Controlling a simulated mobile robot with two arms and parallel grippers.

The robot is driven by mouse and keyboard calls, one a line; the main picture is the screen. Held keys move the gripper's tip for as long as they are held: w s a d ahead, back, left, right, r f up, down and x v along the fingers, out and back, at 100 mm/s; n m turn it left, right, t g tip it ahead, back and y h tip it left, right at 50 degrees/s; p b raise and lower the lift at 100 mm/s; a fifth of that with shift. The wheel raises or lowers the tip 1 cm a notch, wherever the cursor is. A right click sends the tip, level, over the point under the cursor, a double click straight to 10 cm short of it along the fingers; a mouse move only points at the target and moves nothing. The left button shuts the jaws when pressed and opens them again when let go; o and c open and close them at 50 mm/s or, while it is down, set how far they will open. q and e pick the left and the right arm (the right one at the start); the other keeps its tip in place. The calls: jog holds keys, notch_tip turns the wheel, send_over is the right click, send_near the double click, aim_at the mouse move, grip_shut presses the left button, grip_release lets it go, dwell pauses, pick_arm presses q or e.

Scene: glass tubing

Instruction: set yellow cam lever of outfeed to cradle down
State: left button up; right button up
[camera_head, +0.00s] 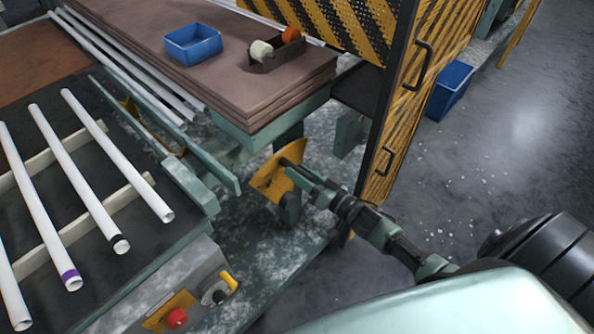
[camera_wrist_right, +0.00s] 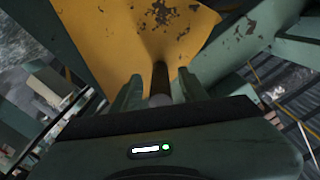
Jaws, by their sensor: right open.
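A worn yellow plate (camera_head: 270,179), which looks like the cam lever, stands at the end of the machine frame. A short dark pin (camera_head: 286,162) sticks out of it. My right gripper (camera_head: 295,172) reaches it from the lower right. In the right wrist view the yellow plate (camera_wrist_right: 140,35) fills the upper middle, and the dark pin (camera_wrist_right: 160,80) stands between the two fingers of the gripper (camera_wrist_right: 160,92). The fingers are apart, one on each side of the pin; I cannot tell whether they touch it. My left gripper is not in view.
A control box with a red button (camera_head: 177,318) and a small yellow-handled switch (camera_head: 229,282) is at the lower left. Glass tubes (camera_head: 75,185) lie on a rack at left. A striped yellow-black guard (camera_head: 395,120) stands behind my right arm. Open floor is at right.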

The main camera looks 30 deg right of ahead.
jog(key=v, duration=0.6)
jog(key=shift+s+d, duration=0.15)
jog(key=shift+s, duration=0.25)
